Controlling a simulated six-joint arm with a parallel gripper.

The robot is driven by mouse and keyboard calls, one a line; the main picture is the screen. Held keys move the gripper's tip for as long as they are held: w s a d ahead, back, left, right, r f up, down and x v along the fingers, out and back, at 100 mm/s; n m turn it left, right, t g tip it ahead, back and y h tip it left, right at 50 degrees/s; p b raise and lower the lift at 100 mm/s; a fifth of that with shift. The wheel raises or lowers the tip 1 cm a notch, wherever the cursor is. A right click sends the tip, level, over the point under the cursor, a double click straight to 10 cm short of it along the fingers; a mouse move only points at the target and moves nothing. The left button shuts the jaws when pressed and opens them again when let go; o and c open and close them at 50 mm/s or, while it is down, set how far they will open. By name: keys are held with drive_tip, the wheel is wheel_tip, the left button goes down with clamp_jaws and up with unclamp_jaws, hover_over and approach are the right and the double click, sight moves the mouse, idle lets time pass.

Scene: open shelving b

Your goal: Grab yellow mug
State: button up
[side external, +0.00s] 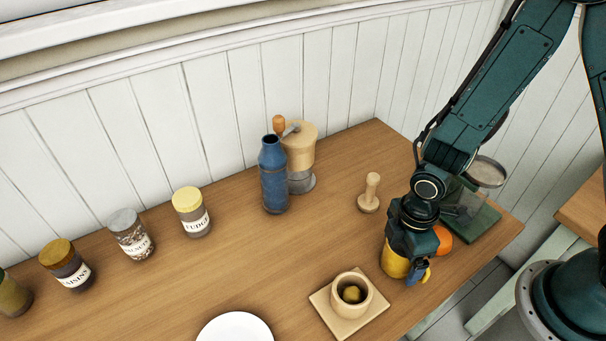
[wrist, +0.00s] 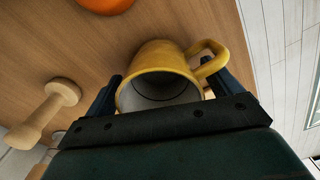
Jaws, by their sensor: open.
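The yellow mug (side external: 395,262) stands on the wooden table near its front right part, partly hidden by my gripper in the side view. In the wrist view the mug (wrist: 158,62) shows its pale inside and its handle at the upper right. My gripper (wrist: 165,95) is open, with one dark finger on each side of the mug. In the side view my gripper (side external: 408,250) is low over the mug. I cannot tell whether the fingers touch it.
An orange (side external: 443,240) lies close behind the mug, beside a green board (side external: 472,222). A wooden tamper (side external: 370,193) stands at the back. A beige cup (side external: 352,293) on a square tray (side external: 374,320) is to the left. A blue bottle (side external: 272,178) and a grinder (side external: 302,150) stand farther back.

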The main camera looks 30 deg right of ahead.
drive_tip(key=shift+f, duration=0.45)
drive_tip(key=c, duration=1.2)
